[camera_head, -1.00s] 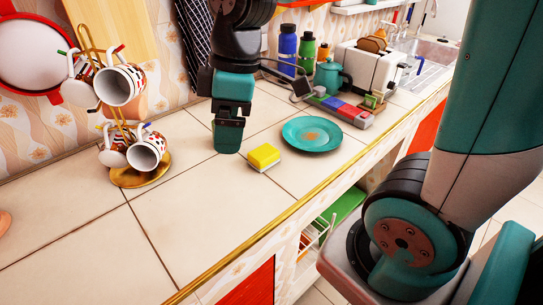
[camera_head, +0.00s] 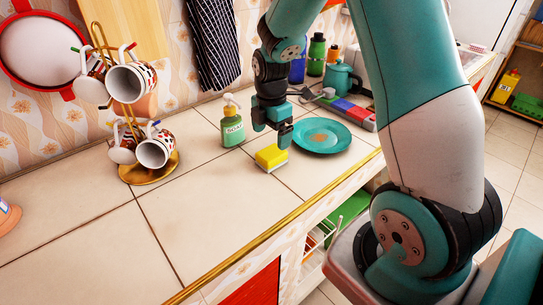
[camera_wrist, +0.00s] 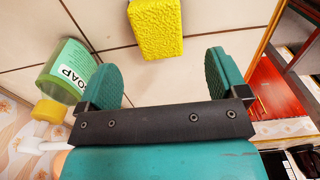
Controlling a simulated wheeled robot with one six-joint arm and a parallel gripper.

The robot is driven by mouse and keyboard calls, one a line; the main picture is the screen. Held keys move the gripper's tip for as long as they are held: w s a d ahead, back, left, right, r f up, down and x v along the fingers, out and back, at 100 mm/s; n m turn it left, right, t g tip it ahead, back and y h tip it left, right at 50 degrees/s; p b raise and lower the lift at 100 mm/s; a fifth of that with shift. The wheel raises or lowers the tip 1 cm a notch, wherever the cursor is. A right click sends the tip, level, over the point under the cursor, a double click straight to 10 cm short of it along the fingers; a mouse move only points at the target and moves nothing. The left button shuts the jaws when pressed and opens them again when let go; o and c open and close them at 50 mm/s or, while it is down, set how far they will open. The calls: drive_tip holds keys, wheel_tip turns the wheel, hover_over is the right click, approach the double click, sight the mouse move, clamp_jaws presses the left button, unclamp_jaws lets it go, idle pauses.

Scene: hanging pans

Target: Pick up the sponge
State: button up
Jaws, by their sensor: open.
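The yellow sponge (camera_head: 271,157) lies on the tiled counter, left of the teal plate (camera_head: 321,136). My gripper (camera_head: 284,140) is just beside and behind the sponge, low over the counter. In the wrist view the sponge (camera_wrist: 156,27) sits ahead of the open fingers of my gripper (camera_wrist: 163,75), roughly centred between them, with nothing between the fingers.
A green soap bottle (camera_head: 232,125) stands left of my gripper; it also shows in the wrist view (camera_wrist: 68,70). A mug rack (camera_head: 150,173) stands further left. A teapot (camera_head: 342,78) and a coloured block strip (camera_head: 347,109) are behind the plate. The front counter is clear.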

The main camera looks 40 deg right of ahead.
sight(272, 152)
wheel_tip(272, 152, down, 7)
drive_tip(key=shift+w+d+f+p, duration=0.1)
drive_tip(key=shift+f+p, duration=0.05)
drive_tip(key=shift+p, duration=0.5)
drive_tip(key=c, duration=1)
wheel_tip(272, 152, up, 20)
drive_tip(key=b, duration=0.1)
drive_tip(key=shift+o, duration=0.3)
drive_tip(key=shift+f, duration=0.1)
